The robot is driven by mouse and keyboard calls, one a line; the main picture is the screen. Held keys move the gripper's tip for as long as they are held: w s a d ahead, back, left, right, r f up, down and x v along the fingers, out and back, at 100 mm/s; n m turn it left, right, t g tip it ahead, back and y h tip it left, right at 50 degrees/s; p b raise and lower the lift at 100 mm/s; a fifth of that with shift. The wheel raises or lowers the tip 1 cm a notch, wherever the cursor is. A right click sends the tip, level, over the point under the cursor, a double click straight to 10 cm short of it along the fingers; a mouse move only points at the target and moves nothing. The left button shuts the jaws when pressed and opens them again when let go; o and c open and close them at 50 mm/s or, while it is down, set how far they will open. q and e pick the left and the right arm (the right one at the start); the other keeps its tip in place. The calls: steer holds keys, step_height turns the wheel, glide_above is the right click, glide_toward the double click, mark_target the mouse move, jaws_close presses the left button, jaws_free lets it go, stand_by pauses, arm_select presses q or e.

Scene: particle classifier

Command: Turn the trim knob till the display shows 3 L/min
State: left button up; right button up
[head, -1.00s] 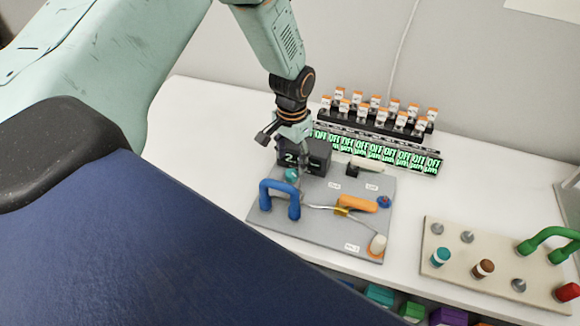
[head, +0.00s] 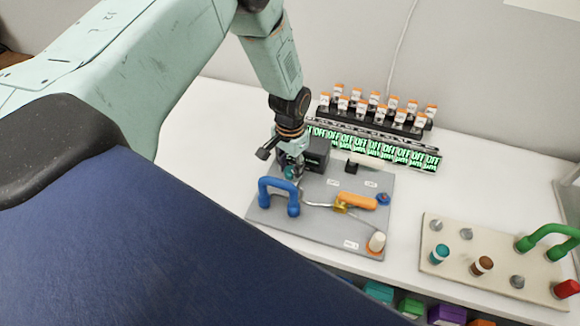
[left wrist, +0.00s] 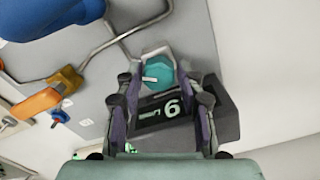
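The teal trim knob (head: 289,172) stands on the grey panel (head: 325,228), just in front of the dark display box (head: 318,152). In the left wrist view the knob (left wrist: 158,72) has a pale pointer mark and sits between the fingers of my left gripper (left wrist: 159,76). Gaps seem to remain on both sides, so the gripper looks open around it. The display (left wrist: 165,107) appears upside down there; its digit looks like a 6 as pictured, which would be a 9 upright. My right gripper is not in view.
A blue handle (head: 279,190) stands close in front of the knob. Behind are a row of green OFF displays (head: 375,150) and orange-capped vials. A beige panel (head: 490,255) lies at right.

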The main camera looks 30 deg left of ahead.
mark_target(290, 170)
arm_select(q)
steer(key=shift+d, duration=0.1)
steer(key=shift+c, duration=1.4)
steer(key=c, duration=0.3)
steer(key=shift+n+p, duration=0.3)
steer(key=shift+n, duration=0.6)
steer(key=shift+c, duration=0.2)
steer(key=o, duration=1.1)
steer(key=shift+s+r, duration=0.1)
steer(key=shift+o, duration=0.2)
steer(key=shift+r, duration=0.2)
step_height(290, 170, up, 12)
steer(key=shift+f, duration=0.2)
